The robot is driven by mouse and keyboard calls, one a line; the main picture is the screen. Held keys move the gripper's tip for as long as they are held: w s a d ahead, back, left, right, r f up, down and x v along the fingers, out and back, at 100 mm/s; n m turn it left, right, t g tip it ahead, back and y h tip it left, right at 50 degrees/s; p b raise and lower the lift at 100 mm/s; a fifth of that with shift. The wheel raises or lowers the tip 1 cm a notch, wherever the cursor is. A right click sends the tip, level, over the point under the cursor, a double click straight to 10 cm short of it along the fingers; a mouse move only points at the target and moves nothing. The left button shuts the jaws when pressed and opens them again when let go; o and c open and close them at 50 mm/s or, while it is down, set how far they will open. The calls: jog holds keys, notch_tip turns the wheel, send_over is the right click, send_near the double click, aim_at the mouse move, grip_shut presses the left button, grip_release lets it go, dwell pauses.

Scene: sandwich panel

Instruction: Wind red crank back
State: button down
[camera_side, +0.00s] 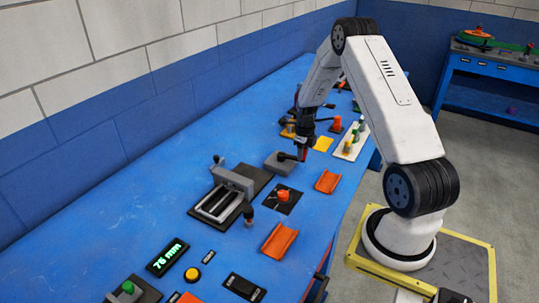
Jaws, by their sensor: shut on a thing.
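A low grey block (277,164) sits on the blue table, with a dark crank arm (289,156) reaching from it to the right. A small red handle (303,155) stands at the end of this arm. My gripper (304,148) points down over the handle and is shut on it. The fingers are small and dark here and partly hide the handle.
A grey slide device (222,195) with a dark knob stands left of the block. An orange knob (283,195) on a black plate and orange trays (279,241) lie in front. A white rack (351,141) and a yellow square (323,144) are to the right.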

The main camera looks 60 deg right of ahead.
jog(key=shift+a+r+m, duration=0.1)
jog(key=shift+a+m, duration=0.5)
jog(key=shift+m, duration=0.4)
jog(key=shift+c, duration=2.1)
grip_release()
notch_tip(320, 180, up, 8)
jog(key=shift+a, duration=0.15)
